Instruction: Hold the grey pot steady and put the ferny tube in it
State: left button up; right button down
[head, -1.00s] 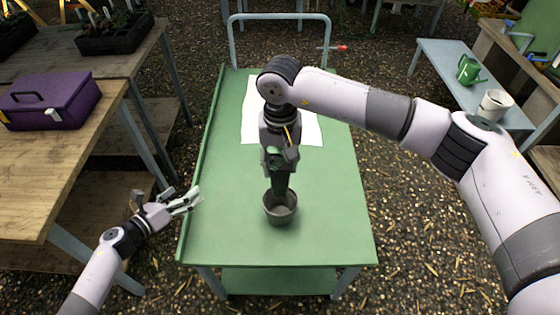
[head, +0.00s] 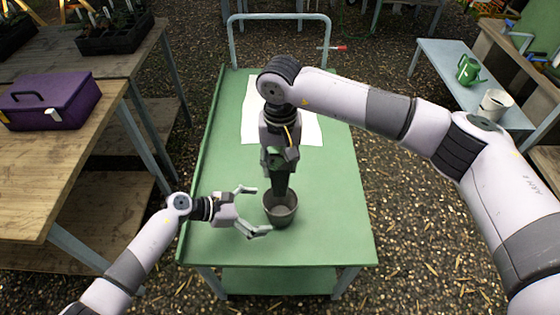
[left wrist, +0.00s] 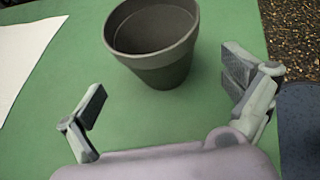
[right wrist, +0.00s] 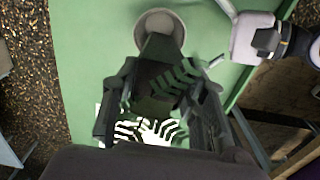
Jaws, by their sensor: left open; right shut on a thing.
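The grey pot (head: 281,216) stands upright on the green cart top. In the left wrist view the pot (left wrist: 155,68) looks empty inside. My left gripper (head: 255,210) is open, just left of the pot, its fingers spread towards it and apart from it. My right gripper (head: 280,157) points down and is shut on the ferny tube (head: 280,185), a dark tube. In the head view its lower end overlaps the pot's far rim. Green fern leaves show between the fingers in the right wrist view (right wrist: 182,82). The tube is out of the left wrist view.
The green cart (head: 330,190) has free room around the pot. A white sheet (head: 310,132) lies further back on it. A wooden bench with a purple toolbox (head: 50,101) is at the left. A blue-grey bench with a green watering can (head: 468,70) is at the right.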

aim_at(277, 210)
pick_arm(q)
jog(key=shift+x, duration=2.9)
jog(key=shift+c, duration=0.5)
jog(key=c, duration=0.9)
